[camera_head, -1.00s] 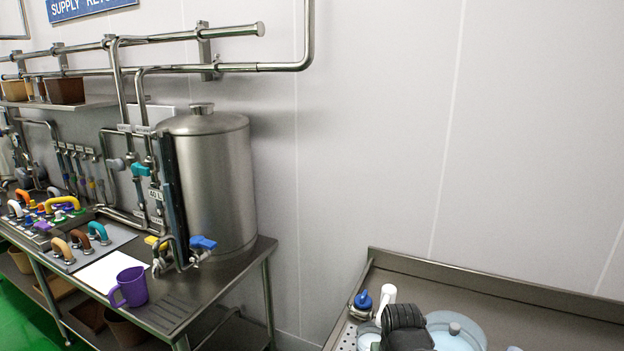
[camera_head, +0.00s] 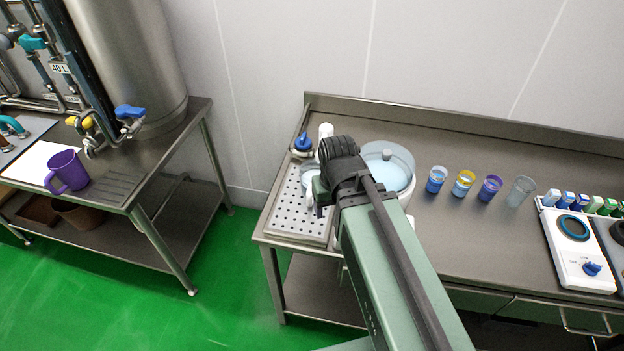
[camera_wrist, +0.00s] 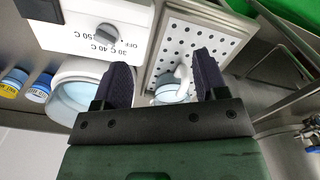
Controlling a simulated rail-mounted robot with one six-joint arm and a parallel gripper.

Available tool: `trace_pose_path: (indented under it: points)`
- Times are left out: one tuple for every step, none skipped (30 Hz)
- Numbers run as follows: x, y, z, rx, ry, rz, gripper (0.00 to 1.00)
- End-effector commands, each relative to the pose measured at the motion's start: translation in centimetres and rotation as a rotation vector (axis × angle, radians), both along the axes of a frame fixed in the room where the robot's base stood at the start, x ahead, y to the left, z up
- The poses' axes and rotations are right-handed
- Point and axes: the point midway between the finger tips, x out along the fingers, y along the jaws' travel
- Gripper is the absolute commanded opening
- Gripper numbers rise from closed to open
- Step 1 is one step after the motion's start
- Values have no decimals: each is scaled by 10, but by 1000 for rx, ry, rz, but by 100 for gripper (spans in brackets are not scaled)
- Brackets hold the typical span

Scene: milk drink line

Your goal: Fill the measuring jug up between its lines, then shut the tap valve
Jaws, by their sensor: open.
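My gripper (camera_wrist: 163,80) is open, its two dark fingers spread. In the wrist view a small jug-like vessel (camera_wrist: 168,93) with a white handle and pale blue content shows between the fingers on a perforated tray. I cannot tell if the fingers surround it or are above it. In the head view this vessel (camera_head: 308,180) is mostly hidden by my arm; no lines on it can be read. A blue knob (camera_head: 302,142) and a white upright cylinder (camera_head: 326,131) stand behind the tray. A blue valve lever (camera_head: 130,112) sits on the steel tank at left.
The perforated tray (camera_head: 287,222) is at the bench's left end. Several small cups (camera_head: 464,183) and a white dial unit (camera_head: 575,255) stand right. A purple mug (camera_head: 68,172) is on the left table; a floor gap separates the tables.

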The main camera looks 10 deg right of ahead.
Motion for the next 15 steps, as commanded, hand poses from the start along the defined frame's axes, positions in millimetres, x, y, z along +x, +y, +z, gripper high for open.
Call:
trace_pose_path:
  points:
    - [25, 0, 5, 0, -1, 0, 58]
    - [48, 0, 7, 0, -1, 0, 54]
    - [88, 0, 11, 0, -1, -5, 48]
    - [123, 0, 13, 0, -1, -18, 43]
    - [162, 0, 15, 0, -1, -40, 39]
    - [214, 0, 18, 0, -1, -82, 39]
    - [250, 0, 20, 1, -1, -117, 39]
    - [284, 0, 21, 1, -1, -155, 39]
    - [323, 0, 22, 1, -1, -206, 39]
    - [347, 0, 22, 1, 0, -245, 39]
    - [367, 0, 22, 1, 0, -282, 39]
    - [385, 0, 21, 1, 0, -327, 39]
    - [394, 0, 21, 1, 0, -361, 39]
    - [396, 0, 20, 1, -1, -395, 39]
    - [389, 0, 20, 1, -1, -429, 39]
